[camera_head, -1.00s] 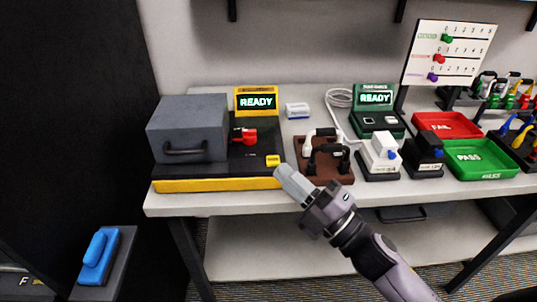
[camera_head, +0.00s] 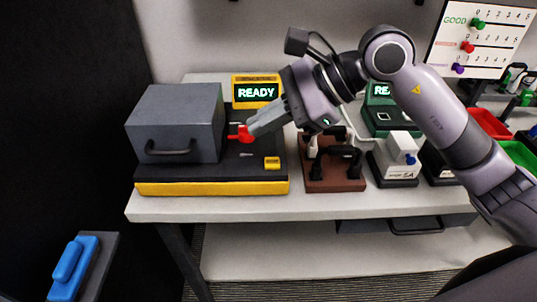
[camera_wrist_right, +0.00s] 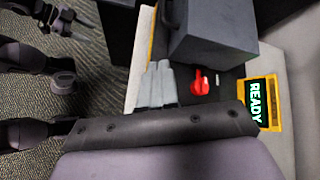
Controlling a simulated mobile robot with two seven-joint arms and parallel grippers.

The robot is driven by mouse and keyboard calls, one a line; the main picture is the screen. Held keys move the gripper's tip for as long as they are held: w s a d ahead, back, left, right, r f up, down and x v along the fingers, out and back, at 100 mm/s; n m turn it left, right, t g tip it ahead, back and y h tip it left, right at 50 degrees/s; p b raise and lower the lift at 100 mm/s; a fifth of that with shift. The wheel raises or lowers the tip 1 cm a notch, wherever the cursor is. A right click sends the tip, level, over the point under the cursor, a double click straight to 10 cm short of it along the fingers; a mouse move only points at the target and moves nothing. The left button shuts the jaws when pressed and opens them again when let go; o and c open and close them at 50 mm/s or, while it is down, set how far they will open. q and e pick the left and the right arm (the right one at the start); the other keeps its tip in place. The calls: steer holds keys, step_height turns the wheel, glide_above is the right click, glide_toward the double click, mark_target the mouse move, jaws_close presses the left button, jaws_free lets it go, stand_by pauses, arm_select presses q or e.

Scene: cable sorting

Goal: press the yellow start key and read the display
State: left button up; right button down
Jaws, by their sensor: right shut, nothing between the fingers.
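The yellow key (camera_head: 272,163) sits on the right part of the black deck of the yellow-edged tester (camera_head: 212,188). The yellow-framed display (camera_head: 257,92) stands behind it and reads READY; it also shows in the right wrist view (camera_wrist_right: 257,102). A red part (camera_head: 240,133) lies on the deck beside the grey box (camera_head: 176,122). My right gripper (camera_head: 252,130) is shut and empty, its tips over the deck close to the red part, behind the yellow key. I cannot tell from the head view whether it touches the red part; in the wrist view they look apart. My left gripper is not in the head view.
A brown stand (camera_head: 335,178) with black and white handles is right of the tester. A white block marked with text (camera_head: 397,155) and a green unit (camera_head: 390,118) stand further right. A blue-handled item (camera_head: 75,265) is at lower left. The table's front edge is clear.

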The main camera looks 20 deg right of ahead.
mark_target(277, 163)
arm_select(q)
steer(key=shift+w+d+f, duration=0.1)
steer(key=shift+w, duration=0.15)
arm_select(e)
steer(key=w+d+h, duration=0.1)
steer(key=w+d+r+t+h, duration=0.1)
steer(key=d, duration=0.1)
steer(key=shift+w+n, duration=0.3)
step_height(277, 163, down, 9)
steer(key=b, duration=0.6)
steer(key=shift+r, duration=0.1)
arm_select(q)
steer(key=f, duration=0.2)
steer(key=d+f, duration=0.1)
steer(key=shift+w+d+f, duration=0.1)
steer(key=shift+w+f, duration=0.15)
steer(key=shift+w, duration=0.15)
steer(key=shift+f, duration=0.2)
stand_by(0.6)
